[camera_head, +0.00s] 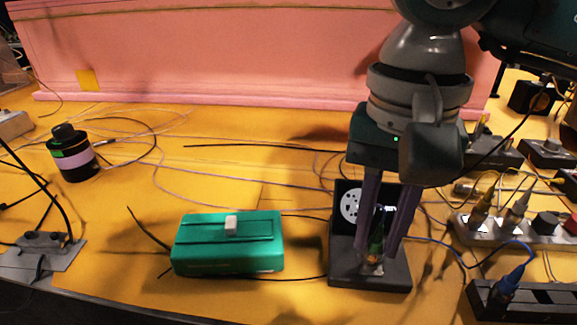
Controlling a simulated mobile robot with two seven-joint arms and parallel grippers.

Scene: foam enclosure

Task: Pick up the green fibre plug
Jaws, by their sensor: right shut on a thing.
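My right gripper (376,258) reaches down from the upper right, its two dark fingers pointing at the black holder (370,278). It is shut on the green fibre plug (375,242), a small piece with a green body seen between the fingers. The plug is at the holder, low over its base. The fingers hide part of the plug, so I cannot tell whether it still touches the holder. My left gripper is not in view.
A green box (205,250) with a white knob sits left of the holder. A black cylinder (72,155) stands at the far left. Connector strips (540,235) with cables lie at the right. Thin cables cross the yellow table. A pink foam wall (220,60) closes the back.

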